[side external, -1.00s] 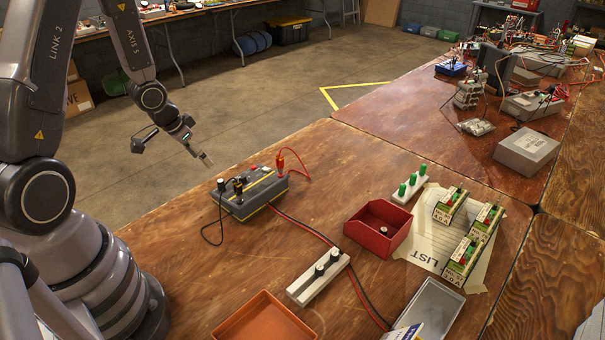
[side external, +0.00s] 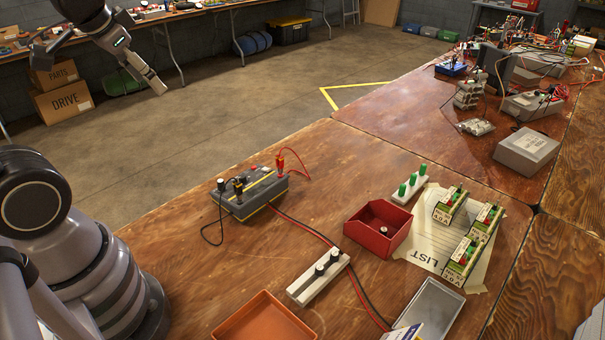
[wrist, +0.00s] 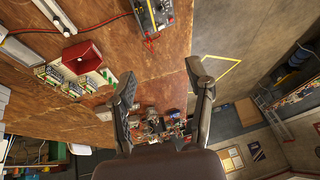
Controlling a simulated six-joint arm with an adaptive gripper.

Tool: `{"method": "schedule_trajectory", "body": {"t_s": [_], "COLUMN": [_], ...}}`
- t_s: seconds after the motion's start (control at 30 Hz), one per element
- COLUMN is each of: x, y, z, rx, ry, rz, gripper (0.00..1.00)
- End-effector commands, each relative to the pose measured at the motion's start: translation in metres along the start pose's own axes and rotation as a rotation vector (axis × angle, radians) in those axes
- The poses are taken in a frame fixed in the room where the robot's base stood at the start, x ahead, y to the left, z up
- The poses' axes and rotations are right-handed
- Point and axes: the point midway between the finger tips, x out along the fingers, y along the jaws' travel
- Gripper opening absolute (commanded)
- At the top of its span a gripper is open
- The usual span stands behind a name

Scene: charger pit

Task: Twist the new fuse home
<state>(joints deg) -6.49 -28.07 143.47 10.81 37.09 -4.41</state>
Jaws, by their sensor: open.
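The charger (side external: 251,192), a grey box with yellow stripes, sits near the table's left edge. It has black knob-like caps at its left end and a red plug at its back right. Another white rack (side external: 301,291) carries black-topped pieces. I cannot tell which piece is the new fuse. My gripper (side external: 97,68) is open, empty and high above the floor at upper left, well away from the charger. In the wrist view, its fingers (wrist: 161,88) are spread, and the charger (wrist: 152,14) is at the top edge.
A taped paper sheet (side external: 424,253) carries several small green-and-white units. An orange tray (side external: 262,322) and a grey tray (side external: 437,305) lie at the front. Red and black cables cross the table. Much bare wood surrounds the charger.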

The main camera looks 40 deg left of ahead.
Motion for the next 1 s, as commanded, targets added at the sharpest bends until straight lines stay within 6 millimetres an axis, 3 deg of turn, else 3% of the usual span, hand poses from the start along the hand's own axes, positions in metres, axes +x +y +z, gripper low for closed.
{"method": "schedule_trajectory", "body": {"t_s": [0.03,0.1,0.2,0.37,0.47,0.7,0.9,1.0], "x": [-0.018,-0.035,-0.049,-0.048,-0.025,0.078,0.17,0.203], "y": [0.01,0.021,0.031,0.031,0.016,-0.038,-0.058,-0.057], "z": [0.009,0.022,0.036,0.036,0.019,-0.022,-0.015,-0.002], "rx": [0.004,0.009,0.02,0.017,0.001,0.018,0.051,0.051], "ry": [0.018,0.02,0.019,0.007,-0.009,-0.047,-0.078,-0.086], "rz": [0.038,0.087,0.139,0.139,0.068,-0.086,-0.019,0.053], "gripper": [0.52,0.52,0.52,0.52,0.52,0.52,0.52,0.52]}}
